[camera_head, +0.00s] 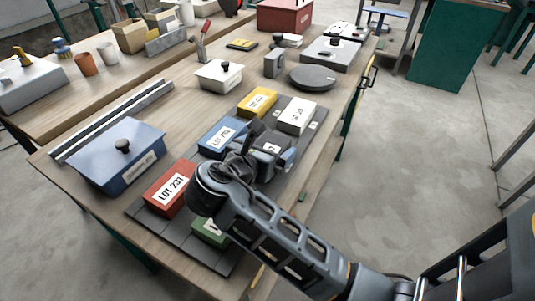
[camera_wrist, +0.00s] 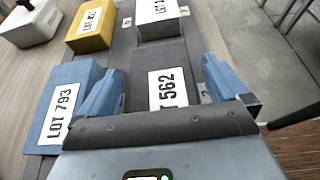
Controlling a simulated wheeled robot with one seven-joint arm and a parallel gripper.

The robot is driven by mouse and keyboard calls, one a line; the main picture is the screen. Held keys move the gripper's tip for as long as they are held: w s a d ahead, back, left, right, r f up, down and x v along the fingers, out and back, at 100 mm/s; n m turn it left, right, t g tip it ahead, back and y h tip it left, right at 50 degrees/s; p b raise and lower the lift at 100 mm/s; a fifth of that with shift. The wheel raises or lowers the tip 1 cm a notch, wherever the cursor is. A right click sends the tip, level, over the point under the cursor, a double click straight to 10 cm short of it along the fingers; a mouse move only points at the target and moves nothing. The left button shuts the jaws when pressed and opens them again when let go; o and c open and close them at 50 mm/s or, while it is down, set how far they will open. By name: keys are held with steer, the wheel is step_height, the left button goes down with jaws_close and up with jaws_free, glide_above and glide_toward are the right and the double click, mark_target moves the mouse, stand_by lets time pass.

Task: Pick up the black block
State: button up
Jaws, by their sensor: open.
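The black block (camera_wrist: 158,57), a dark grey box with a white label ending in 562, lies on the dark mat in the wrist view. My gripper (camera_wrist: 160,84) is open, with one blue finger to the left of the block and one to the right. I cannot tell whether either finger touches it. The near end of the block is hidden by my gripper's body. In the head view my gripper (camera_head: 268,150) is over the middle of the mat and hides most of the block.
The dark mat (camera_head: 215,259) also bears the blue block (camera_head: 222,137), yellow block (camera_head: 257,102), white block (camera_head: 296,115), red block (camera_head: 170,188) and green block (camera_head: 210,232). A blue lidded box (camera_head: 117,157) stands left. A round grey disc (camera_head: 312,79) lies beyond.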

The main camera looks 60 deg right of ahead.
steer(key=c, duration=1.4)
steer(key=shift+r, duration=0.1)
steer(key=shift+c, duration=0.2)
